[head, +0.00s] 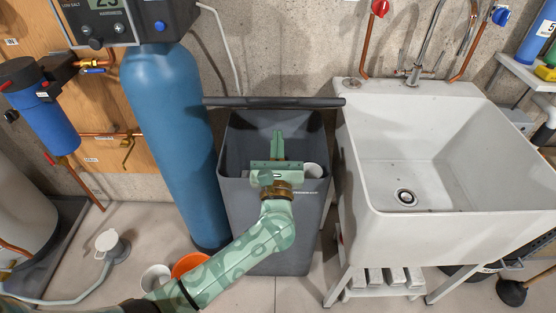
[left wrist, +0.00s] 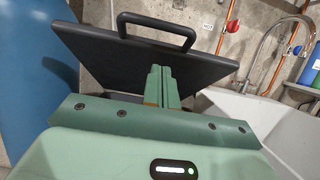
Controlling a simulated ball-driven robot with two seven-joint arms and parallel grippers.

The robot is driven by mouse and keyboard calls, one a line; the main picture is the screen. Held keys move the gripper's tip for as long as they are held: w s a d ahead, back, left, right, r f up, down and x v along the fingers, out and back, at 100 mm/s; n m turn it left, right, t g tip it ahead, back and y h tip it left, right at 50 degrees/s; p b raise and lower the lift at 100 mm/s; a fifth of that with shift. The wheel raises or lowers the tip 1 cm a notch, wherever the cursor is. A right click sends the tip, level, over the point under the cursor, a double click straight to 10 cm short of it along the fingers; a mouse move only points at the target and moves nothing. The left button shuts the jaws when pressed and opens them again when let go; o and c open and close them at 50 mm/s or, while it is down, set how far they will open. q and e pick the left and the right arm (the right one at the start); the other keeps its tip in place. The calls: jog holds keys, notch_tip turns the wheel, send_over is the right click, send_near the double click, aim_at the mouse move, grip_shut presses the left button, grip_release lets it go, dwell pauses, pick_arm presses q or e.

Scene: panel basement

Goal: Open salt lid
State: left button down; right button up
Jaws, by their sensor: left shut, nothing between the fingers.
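The dark grey salt bin (head: 255,225) stands between the blue tank and the sink. Its top is open and a white round tube (head: 313,170) shows inside at the right. The black lid (head: 275,102) is raised at the bin's back and shows nearly edge-on in the head view. In the left wrist view the lid (left wrist: 120,60) stands tilted, with its black handle (left wrist: 157,22) at the top. My left gripper (head: 277,137) is over the bin's opening, in front of the lid. Its fingers (left wrist: 158,72) are shut and empty; whether they touch the lid I cannot tell.
The blue tank (head: 165,130) stands close at the left and the white sink (head: 445,210) close at the right. An orange bucket (head: 188,264) and a white bucket (head: 156,278) are on the floor near my left arm. Copper pipes run along the wall.

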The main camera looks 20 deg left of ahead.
pick_arm(q)
jog(key=shift+w+a+r+p, duration=0.2)
jog(key=shift+w+a+r, duration=0.05)
jog(key=shift+w+r, duration=0.7)
jog(key=shift+w+a+r+p, duration=0.2)
jog(key=shift+w+r, duration=0.5)
jog(key=shift+r, duration=0.45)
pick_arm(e)
jog(key=shift+w+d+r, duration=0.2)
jog(key=shift+w+r, duration=0.1)
